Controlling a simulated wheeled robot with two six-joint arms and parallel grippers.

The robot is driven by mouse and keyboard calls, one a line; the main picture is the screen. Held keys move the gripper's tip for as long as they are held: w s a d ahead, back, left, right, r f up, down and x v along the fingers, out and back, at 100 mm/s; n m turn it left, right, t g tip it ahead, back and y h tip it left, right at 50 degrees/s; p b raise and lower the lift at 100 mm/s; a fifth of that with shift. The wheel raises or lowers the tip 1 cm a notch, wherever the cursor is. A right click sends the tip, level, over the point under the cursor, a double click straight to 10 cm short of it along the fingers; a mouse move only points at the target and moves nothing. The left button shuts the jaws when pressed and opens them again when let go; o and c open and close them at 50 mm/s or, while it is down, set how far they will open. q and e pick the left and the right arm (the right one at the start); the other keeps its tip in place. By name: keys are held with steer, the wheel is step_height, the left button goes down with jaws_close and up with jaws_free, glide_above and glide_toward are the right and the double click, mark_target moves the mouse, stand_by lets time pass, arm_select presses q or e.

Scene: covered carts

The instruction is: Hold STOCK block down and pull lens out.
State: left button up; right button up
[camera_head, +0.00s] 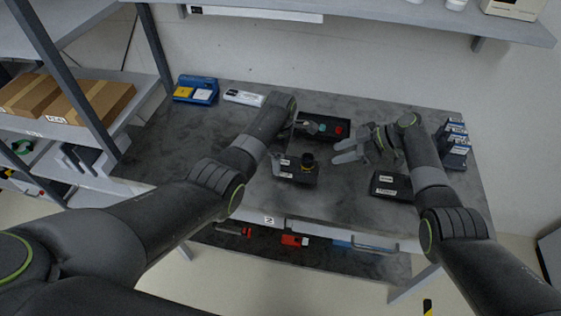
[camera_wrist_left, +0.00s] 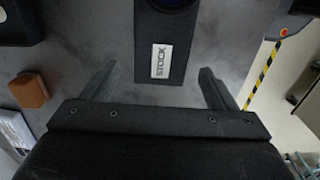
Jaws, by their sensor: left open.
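The STOCK block (camera_head: 302,176) is a dark block with white labels on the grey table. The lens (camera_head: 308,159) is a short dark cylinder standing in it. In the left wrist view the block (camera_wrist_left: 164,25) shows its STOCK label, and the lens (camera_wrist_left: 172,3) is cut off at the top edge. My left gripper (camera_wrist_left: 160,74) is open, with its fingers apart on either side of the block's near end and nothing between them gripped. In the head view my left gripper is partly hidden at the block's left. My right gripper (camera_head: 338,153) is open and empty, right of the lens.
A dark tray (camera_head: 312,139) with teal and red items lies behind the block. A labelled black block (camera_head: 391,186) is at the front right.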

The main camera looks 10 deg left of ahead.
arm_select(q)
steer(key=shift+f, duration=1.65)
steer(key=c, duration=1.1)
